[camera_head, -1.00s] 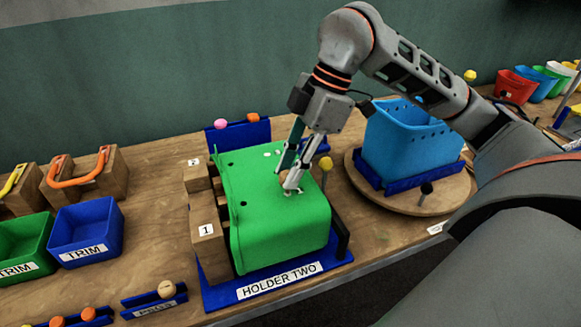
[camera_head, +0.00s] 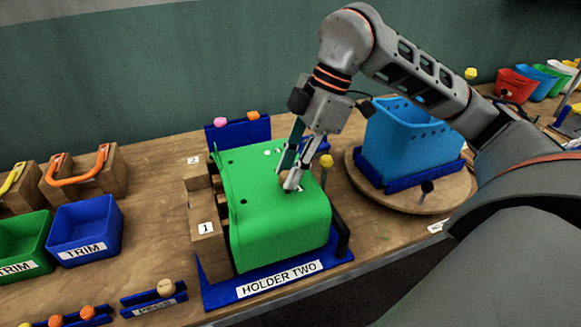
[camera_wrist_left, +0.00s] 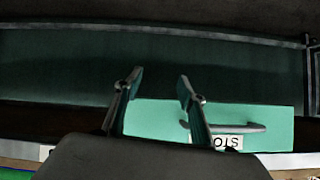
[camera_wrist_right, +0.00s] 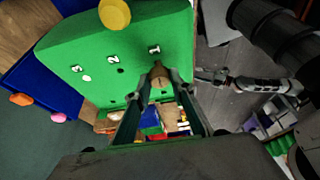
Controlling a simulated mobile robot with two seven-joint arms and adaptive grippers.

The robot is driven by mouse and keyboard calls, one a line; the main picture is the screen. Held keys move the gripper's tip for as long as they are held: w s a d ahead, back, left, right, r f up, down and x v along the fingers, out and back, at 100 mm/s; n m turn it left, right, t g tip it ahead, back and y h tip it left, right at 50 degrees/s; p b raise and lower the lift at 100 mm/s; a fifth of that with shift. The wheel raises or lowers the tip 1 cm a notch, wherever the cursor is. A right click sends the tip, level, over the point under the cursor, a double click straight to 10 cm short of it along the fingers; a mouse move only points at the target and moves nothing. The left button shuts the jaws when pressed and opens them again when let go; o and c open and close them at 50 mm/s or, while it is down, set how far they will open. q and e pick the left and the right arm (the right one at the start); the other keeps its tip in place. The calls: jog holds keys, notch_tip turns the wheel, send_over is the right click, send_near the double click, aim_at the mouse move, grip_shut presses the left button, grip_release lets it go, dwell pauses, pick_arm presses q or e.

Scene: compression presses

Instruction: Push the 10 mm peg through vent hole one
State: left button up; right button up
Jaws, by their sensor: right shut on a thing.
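A green bin (camera_head: 275,220) lies in the blue holder marked HOLDER TWO (camera_head: 280,280). The right wrist view shows its green face (camera_wrist_right: 100,45) with the numbers 1, 2 and 3 beside small holes. My right gripper (camera_head: 289,183) is shut on a tan wooden peg (camera_wrist_right: 158,77). The peg stands at the hole by the number 1 (camera_wrist_right: 154,50); the fingers hide part of it, and I cannot tell how deep it sits. My left gripper (camera_wrist_left: 159,82) is open and empty, facing a teal drawer front, and is out of the head view.
A yellow knob (camera_head: 326,161) stands close to the right gripper. A blue bin (camera_head: 405,140) sits on a round turntable to the right. TRIM trays (camera_head: 85,230) and a small PEGS rack (camera_head: 150,300) lie at left. Wooden blocks (camera_head: 208,230) flank the green bin.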

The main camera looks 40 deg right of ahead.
jog(key=shift+f, duration=0.15)
dwell(0.5)
jog(key=shift+r+p, duration=1.15)
jog(key=shift+r, duration=0.3)
jog(key=shift+r+p, duration=1.25)
jog(key=shift+r, duration=0.35)
